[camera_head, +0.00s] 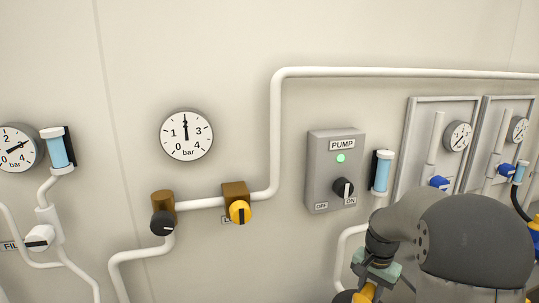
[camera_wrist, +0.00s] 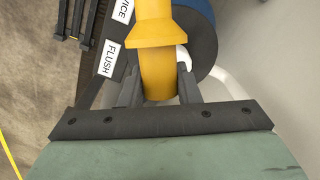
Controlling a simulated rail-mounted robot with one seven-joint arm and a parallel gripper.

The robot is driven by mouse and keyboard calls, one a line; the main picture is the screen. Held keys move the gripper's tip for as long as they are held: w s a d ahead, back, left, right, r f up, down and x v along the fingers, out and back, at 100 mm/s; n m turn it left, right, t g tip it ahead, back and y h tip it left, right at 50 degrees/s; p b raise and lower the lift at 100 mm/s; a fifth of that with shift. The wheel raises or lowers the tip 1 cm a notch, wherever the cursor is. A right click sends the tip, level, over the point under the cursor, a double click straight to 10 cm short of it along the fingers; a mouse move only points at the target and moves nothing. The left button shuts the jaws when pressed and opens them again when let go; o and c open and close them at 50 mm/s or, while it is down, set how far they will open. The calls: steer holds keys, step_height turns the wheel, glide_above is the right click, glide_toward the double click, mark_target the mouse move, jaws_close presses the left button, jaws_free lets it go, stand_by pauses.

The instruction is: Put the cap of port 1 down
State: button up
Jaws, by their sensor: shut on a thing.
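My gripper (camera_wrist: 158,80) is shut on a yellow piece (camera_wrist: 156,30) with a flared collar, seen in the wrist view between the two dark fingers. I take it to be the cap; no port number is readable on it. Its upper end runs out of the top of the picture. In the head view my gripper (camera_head: 368,286) is at the bottom edge, right of centre, with yellow showing at its fingers. The fingertips are cut off there. Port 1 cannot be picked out in either view.
In the wrist view a dark round body (camera_wrist: 205,45) sits close behind the fingers, beside a label reading FLUSH (camera_wrist: 108,58). In the head view a pump switch box (camera_head: 336,170), a gauge (camera_head: 186,134) and white pipes (camera_head: 275,130) line the wall.

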steer(key=w+a+f+n, duration=0.1)
steer(key=a+f+n, duration=0.7)
steer(key=a, duration=0.2)
steer(key=s+a+f, duration=0.1)
steer(key=s+f, duration=0.3)
steer(key=f, duration=0.2)
steer(key=shift+s+n, duration=0.35)
steer(key=shift+n, duration=0.05)
steer(key=shift+w, duration=0.1)
